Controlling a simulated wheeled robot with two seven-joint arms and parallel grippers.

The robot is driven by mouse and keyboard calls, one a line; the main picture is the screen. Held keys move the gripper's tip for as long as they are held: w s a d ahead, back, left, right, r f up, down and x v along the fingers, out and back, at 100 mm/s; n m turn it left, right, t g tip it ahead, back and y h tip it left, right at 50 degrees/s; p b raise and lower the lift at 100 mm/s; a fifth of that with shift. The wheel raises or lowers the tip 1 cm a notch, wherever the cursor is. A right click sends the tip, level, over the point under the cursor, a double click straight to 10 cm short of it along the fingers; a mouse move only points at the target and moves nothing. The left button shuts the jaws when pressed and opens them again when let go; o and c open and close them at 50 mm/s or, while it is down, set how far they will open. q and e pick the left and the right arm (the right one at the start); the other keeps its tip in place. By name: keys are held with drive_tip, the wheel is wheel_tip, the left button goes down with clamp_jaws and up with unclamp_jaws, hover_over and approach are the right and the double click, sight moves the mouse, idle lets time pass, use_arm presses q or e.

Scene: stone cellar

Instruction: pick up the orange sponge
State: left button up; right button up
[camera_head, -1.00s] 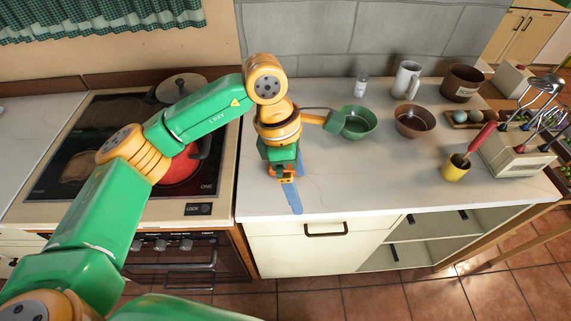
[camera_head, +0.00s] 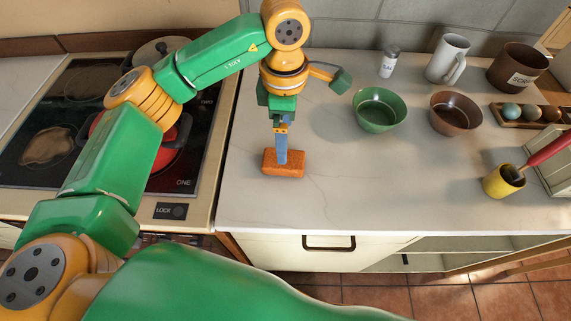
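The orange sponge (camera_head: 292,168) is a small block near the front left of the white counter. My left gripper (camera_head: 283,160) points down at it from above, and one blue finger overlaps the middle of the sponge's near side. The other finger is hidden, so I cannot tell whether the gripper is open or shut on the sponge. I also cannot tell whether the sponge rests on the counter or is slightly raised. My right gripper is not in view.
A stove with a red pan (camera_head: 166,158) is left of the counter (camera_head: 345,185). A green bowl (camera_head: 379,124), brown bowl (camera_head: 454,128), salt shaker (camera_head: 389,63), white mug (camera_head: 447,60) and yellow cup (camera_head: 502,184) stand to the right. The counter right of the sponge is clear.

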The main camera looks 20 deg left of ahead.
use_arm(q)
wheel_tip(320, 180, down, 2)
drive_tip(key=shift+b, duration=0.4)
drive_tip(key=f+p, duration=0.3)
drive_tip(key=shift+w+d+f, duration=0.1)
drive_tip(key=shift+w+f, duration=0.1)
drive_tip(key=shift+f, duration=0.1)
wheel_tip(320, 180, down, 3)
drive_tip(key=shift+r, duration=0.1)
drive_tip(key=shift+f, duration=0.25)
drive_tip(key=c, duration=1.2)
drive_tip(key=shift+c, duration=0.2)
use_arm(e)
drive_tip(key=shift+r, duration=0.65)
use_arm(q)
drive_tip(key=shift+w, duration=0.1)
